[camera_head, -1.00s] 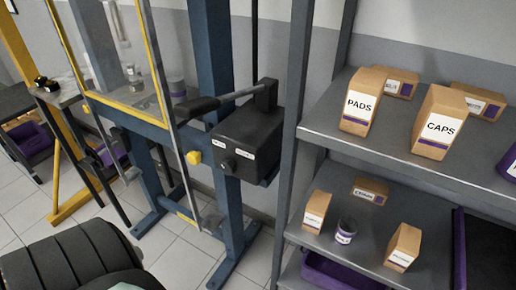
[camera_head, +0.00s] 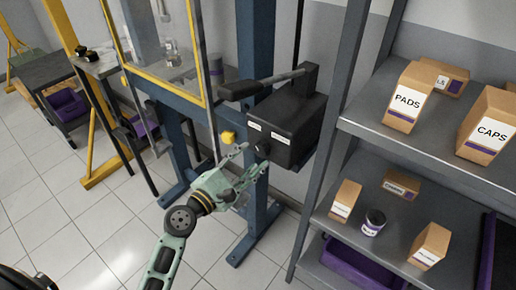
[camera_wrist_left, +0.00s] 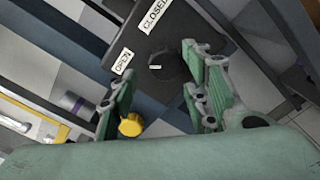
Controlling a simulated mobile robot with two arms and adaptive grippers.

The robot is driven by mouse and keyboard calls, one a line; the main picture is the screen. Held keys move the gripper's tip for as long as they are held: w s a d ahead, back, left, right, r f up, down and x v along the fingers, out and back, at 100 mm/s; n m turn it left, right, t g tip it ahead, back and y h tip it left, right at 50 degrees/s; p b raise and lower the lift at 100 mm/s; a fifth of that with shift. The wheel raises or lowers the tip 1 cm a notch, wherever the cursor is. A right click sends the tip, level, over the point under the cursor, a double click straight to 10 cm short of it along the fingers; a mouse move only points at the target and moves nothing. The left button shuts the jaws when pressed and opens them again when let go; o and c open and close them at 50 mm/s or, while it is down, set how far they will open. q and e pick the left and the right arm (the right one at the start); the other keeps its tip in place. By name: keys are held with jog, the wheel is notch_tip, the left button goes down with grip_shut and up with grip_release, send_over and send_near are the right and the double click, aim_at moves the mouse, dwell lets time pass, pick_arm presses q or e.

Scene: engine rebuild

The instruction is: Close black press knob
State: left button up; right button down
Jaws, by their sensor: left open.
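The black press knob (camera_head: 262,149) is on the front of the black pump box (camera_head: 294,118) on the blue press frame. In the left wrist view the round knob (camera_wrist_left: 176,67) has a white mark and sits between an OPEN label (camera_wrist_left: 123,58) and a CLOSED label (camera_wrist_left: 153,27). The mark is on the knob's left side, toward the OPEN label. My left gripper (camera_head: 254,160) is open, just in front of the knob; its fingers also show in the left wrist view (camera_wrist_left: 160,95), apart from each other. I cannot tell whether a finger touches the knob. My right gripper is not in view.
A yellow knob (camera_head: 228,138) is just left of the box. A black lever (camera_head: 262,84) lies across the top. A grey shelf (camera_head: 432,120) with boxes stands close on the right. The tiled floor (camera_head: 60,200) at left is clear.

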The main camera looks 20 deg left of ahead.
aim_at(258, 150)
pick_arm(q)
jog(key=x, duration=0.4)
jog(key=shift+w+d, duration=0.1)
jog(key=shift+w, duration=0.25)
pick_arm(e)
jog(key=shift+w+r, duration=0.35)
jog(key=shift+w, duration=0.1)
pick_arm(q)
jog(key=shift+f, duration=0.1)
jog(key=shift+c, duration=0.2)
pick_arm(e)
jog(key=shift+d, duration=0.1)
pick_arm(q)
jog(key=c, duration=1)
